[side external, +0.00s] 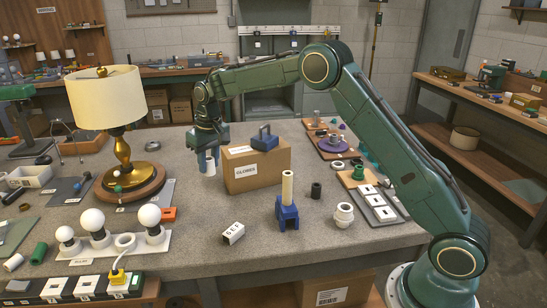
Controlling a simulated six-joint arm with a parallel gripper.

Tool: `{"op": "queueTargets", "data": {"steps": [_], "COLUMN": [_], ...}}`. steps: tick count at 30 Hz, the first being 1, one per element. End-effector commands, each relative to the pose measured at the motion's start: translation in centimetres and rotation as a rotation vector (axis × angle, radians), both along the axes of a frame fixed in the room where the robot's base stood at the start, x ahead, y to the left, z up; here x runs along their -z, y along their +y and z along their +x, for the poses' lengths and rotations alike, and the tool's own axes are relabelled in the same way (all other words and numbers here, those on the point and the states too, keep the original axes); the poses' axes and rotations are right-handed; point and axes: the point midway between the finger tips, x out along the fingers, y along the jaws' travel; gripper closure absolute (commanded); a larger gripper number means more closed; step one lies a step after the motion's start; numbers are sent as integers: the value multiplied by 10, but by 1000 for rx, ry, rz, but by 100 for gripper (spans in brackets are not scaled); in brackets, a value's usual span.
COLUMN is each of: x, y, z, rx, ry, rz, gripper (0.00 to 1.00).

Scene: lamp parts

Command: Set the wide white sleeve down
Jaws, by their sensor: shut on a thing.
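My gripper (209,153) points down at the back of the table, left of the cardboard box, and is shut on the wide white sleeve (211,168). The sleeve looks upright, and its upper part is hidden by the fingers. Its lower end is at or just above the grey tabletop (200,215); I cannot tell whether it touches.
A cardboard box labelled GLOBES (255,167) stands close to the right, with a blue case (265,139) on it. A lamp with a cream shade (107,98) stands to the left. A blue stand with a cream tube (287,190) is in front. The tabletop before the gripper is clear.

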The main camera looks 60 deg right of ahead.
Motion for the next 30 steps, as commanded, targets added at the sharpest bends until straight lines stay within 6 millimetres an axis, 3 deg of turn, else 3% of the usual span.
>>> {"op": "queueTargets", "data": {"steps": [9, 18, 23, 30], "x": [-16, -23, -28, -34], "y": [6, 1, -17, -52], "z": [-50, -81, -95, -93], "rx": [93, 158, 205, 240], "ry": [1, 0, 0, 1], "rz": [-1, -3, -2, 3], "gripper": [93, 93, 93, 93]}}
